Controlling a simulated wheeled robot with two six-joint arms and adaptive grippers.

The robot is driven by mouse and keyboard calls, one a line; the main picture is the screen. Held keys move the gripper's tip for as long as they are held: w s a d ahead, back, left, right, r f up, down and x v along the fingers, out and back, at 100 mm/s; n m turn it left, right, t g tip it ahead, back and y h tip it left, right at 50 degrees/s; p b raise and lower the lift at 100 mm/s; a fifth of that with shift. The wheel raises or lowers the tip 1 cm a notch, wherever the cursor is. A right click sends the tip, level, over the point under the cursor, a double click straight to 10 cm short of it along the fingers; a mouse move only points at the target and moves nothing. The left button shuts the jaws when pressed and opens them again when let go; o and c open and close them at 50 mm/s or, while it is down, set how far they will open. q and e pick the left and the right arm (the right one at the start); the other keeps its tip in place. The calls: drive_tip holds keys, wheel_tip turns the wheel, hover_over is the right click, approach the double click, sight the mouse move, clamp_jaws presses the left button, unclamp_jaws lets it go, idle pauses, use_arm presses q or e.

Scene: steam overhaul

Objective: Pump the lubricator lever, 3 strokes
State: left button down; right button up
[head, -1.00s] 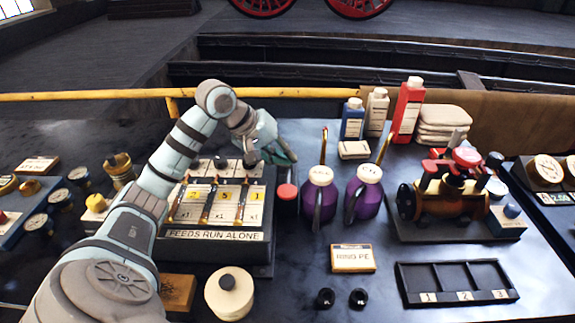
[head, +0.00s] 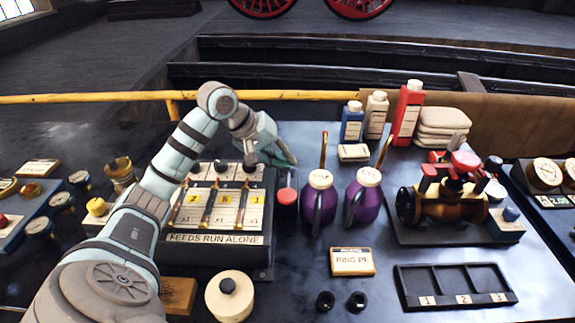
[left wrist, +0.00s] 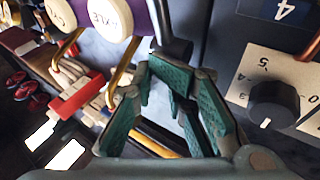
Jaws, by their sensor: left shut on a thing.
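The lubricator (head: 216,239) is a dark box with a pale scaled front, several feed knobs and a plate reading "FEEDS RUN ALONE". My left gripper (head: 284,158) is above its right rear side, with teal fingers. In the left wrist view the gripper (left wrist: 174,80) is closed around the dark, rounded lever (left wrist: 176,47), between the lubricator and a purple can. The fingers hide part of the lever, and its lower end is out of sight. A red round button (head: 286,196) sits at the box's right side. My right gripper is not in view.
Two purple oil cans (head: 319,205) (head: 366,203) stand close to the right of the gripper. Bottles and folded cloths (head: 443,125) stand behind. A brass engine model (head: 450,205) and empty numbered tray (head: 456,302) are at right.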

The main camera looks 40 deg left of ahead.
use_arm(q)
drive_tip(key=shift+w+a+r+p, duration=0.5)
drive_tip(key=shift+r+p, duration=0.1)
drive_tip(key=shift+r, duration=0.15)
drive_tip(key=shift+s, duration=0.1)
drive_tip(key=shift+d+r, duration=0.1)
drive_tip(key=r+p, duration=0.3)
drive_tip(key=w+a+r+p, duration=0.1)
drive_tip(key=shift+w+r, duration=0.1)
drive_tip(key=shift+r, duration=0.3)
